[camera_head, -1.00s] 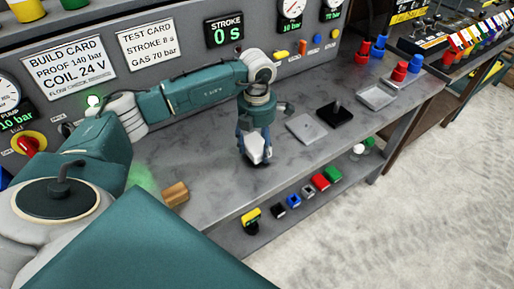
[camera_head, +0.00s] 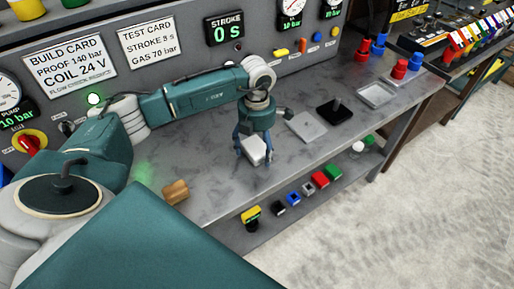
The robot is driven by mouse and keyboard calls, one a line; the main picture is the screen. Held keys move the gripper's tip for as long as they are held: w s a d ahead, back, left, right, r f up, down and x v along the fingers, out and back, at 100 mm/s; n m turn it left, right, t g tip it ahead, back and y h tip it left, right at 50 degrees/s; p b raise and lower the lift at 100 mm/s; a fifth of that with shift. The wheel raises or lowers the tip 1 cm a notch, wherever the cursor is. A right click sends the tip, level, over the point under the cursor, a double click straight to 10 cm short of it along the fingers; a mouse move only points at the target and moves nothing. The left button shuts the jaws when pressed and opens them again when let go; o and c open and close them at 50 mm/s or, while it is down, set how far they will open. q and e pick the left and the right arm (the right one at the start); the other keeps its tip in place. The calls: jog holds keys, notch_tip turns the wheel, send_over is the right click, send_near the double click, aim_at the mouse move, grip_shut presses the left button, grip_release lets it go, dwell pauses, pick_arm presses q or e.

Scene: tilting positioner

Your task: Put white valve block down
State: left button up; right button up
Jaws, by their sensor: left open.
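The white valve block (camera_head: 255,149) sits on the grey metal bench top (camera_head: 212,189), near its front edge. My left gripper (camera_head: 253,158) points down over the block. Its fingers are open, one on each side of the block. I cannot tell whether a finger still touches it. The upper part of the block is partly hidden by the gripper. My right gripper is not in view.
A light grey plate (camera_head: 306,126) and a black plate with a post (camera_head: 335,111) lie right of the gripper. A wooden block (camera_head: 175,192) lies to the left. Several coloured blocks sit on the lower shelf (camera_head: 240,238). The control panel (camera_head: 190,52) stands behind.

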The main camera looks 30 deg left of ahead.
aim_at(257, 147)
pick_arm(q)
notch_tip(257, 147, up, 12)
jog(key=b, duration=0.3)
jog(key=shift+b, duration=0.3)
jog(key=shift+r, duration=0.1)
